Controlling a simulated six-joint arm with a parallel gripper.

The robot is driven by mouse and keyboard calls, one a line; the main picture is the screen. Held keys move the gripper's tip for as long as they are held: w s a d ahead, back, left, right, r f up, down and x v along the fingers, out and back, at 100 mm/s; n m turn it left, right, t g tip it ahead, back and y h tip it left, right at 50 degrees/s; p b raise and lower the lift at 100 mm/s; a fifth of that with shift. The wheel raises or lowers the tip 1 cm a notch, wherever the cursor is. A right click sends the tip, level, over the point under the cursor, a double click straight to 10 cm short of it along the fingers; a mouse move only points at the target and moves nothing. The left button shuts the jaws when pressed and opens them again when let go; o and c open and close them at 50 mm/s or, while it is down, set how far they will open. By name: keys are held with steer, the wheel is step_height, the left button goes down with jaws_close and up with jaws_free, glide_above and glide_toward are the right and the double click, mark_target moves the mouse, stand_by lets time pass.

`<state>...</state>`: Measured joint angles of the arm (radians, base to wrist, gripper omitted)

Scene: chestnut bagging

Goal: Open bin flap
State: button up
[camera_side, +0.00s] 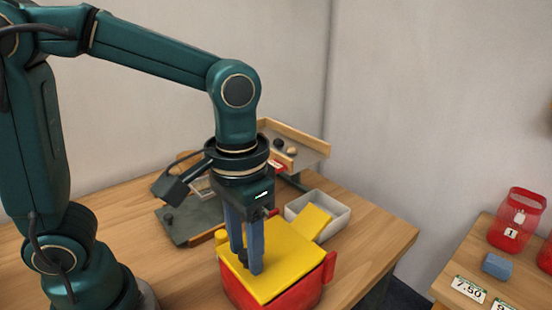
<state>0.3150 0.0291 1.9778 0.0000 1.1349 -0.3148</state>
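A red bin (312,288) with a yellow flap (289,254) on top stands at the front of the wooden table. The flap lies flat over the bin, or nearly so. My gripper (245,264) points straight down with its two blue fingers over the left part of the flap, their tips at or just above its surface. A gap shows between the fingers, with a small dark thing low in it, perhaps a knob. I cannot tell whether the fingers press on it.
Behind the bin stands a white tray (341,221) with a yellow piece (313,222) in it. A wooden-edged tray (309,147) with small dark balls is farther back. A dark board (186,228) lies left. A second table at right holds red containers (517,219) and price cards.

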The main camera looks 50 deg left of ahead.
mark_target(270, 252)
jaws_close()
steer(key=shift+w+r, duration=0.25)
steer(key=shift+r, duration=0.35)
steer(key=shift+w+r, duration=0.25)
steer(key=shift+r, duration=0.35)
steer(key=shift+w+r, duration=0.7)
steer(key=shift+r, duration=0.3)
steer(key=shift+w+r, duration=0.1)
steer(key=shift+w+r, duration=0.75)
steer(key=shift+w, duration=0.05)
